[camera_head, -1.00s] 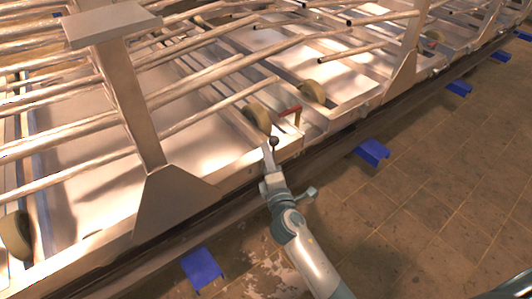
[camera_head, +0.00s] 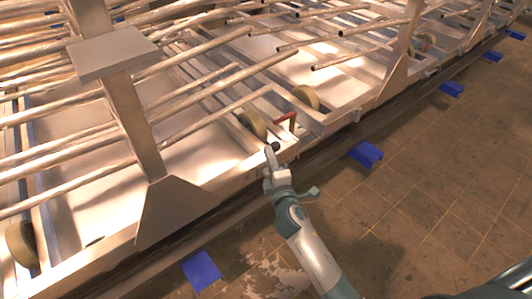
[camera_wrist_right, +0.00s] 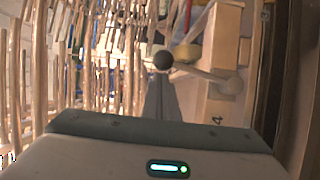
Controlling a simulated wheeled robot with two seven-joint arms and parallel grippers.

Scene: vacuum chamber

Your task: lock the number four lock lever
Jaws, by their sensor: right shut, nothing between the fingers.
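The lock lever has a dark ball knob (camera_head: 275,147) at the edge of the metal frame in the head view. In the right wrist view the lever's pale rod (camera_wrist_right: 200,73) runs from a round pivot on the right to the dark ball. A number 4 is marked on the beam below the pivot. My right gripper (camera_head: 270,154) is shut and empty, with its tips right at the knob. In the wrist view its fingers (camera_wrist_right: 161,98) point at the ball, which overlaps their tips; I cannot tell whether they touch. My left gripper is not in view.
A red bracket (camera_head: 287,118) and tan wheels (camera_head: 252,124) sit just behind the lever. Long metal tubes and an upright post (camera_head: 120,105) fill the left. Blue blocks (camera_head: 366,155) line the floor beside the frame. The tiled floor (camera_head: 440,200) at right is open.

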